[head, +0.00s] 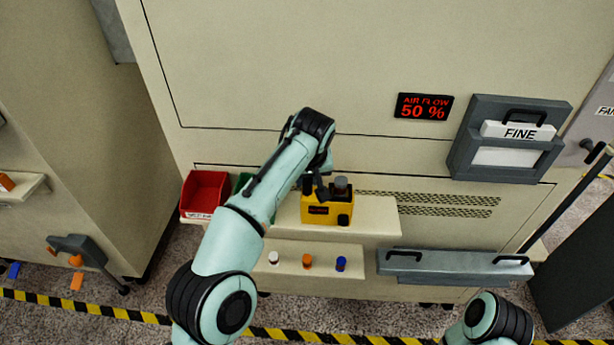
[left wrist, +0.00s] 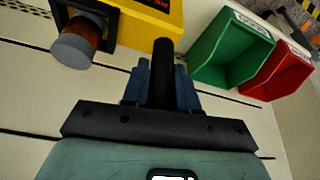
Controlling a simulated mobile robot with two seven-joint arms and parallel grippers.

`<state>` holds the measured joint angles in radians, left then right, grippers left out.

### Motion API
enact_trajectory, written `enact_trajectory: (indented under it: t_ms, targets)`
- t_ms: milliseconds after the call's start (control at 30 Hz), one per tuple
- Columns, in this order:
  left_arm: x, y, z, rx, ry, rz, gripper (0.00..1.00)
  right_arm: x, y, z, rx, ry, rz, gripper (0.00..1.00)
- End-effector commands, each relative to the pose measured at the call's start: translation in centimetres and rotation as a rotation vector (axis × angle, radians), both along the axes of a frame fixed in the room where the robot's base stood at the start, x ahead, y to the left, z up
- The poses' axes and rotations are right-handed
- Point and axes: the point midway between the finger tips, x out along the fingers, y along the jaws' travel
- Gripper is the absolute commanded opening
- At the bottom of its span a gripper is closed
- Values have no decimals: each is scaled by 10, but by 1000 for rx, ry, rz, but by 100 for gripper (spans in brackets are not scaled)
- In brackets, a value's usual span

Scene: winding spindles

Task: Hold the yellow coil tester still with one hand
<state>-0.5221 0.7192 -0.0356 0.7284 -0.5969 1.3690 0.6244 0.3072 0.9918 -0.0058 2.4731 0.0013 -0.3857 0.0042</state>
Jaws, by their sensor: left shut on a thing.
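The yellow coil tester (head: 325,212) stands on a cream shelf against the large cabinet. It has a dark display with red characters and a black knob on its front, and a grey-capped coil (head: 341,186) on its top right. In the left wrist view the tester (left wrist: 150,35) shows at the top, with the capped coil (left wrist: 82,42) at upper left. My left gripper (left wrist: 162,62) is shut on a dark upright post or handle at the tester's edge. In the head view my left arm hides most of this grip. My right gripper is out of view; only part of my right arm shows at bottom right.
A red bin (head: 205,192) and a green bin (head: 243,182) sit left of the tester. A lower shelf (head: 290,262) holds white, orange and blue spindles. The air flow display (head: 424,106) reads 50 %.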

Motion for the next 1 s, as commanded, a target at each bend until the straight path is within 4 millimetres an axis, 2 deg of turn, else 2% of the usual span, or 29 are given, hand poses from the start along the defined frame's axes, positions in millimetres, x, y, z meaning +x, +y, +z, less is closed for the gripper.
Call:
enact_trajectory:
  t_ms: [33, 100, 133, 1000]
  targets:
    - [0, 0, -2, 2, 3, -1, 0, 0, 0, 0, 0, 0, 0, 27]
    - [0, 0, -2, 2, 3, -1, 0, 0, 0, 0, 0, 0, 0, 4]
    - [0, 0, -2, 2, 4, -2, 0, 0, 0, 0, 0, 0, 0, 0]
    - [-1, -1, -3, 2, 7, -3, 0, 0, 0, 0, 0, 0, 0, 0]
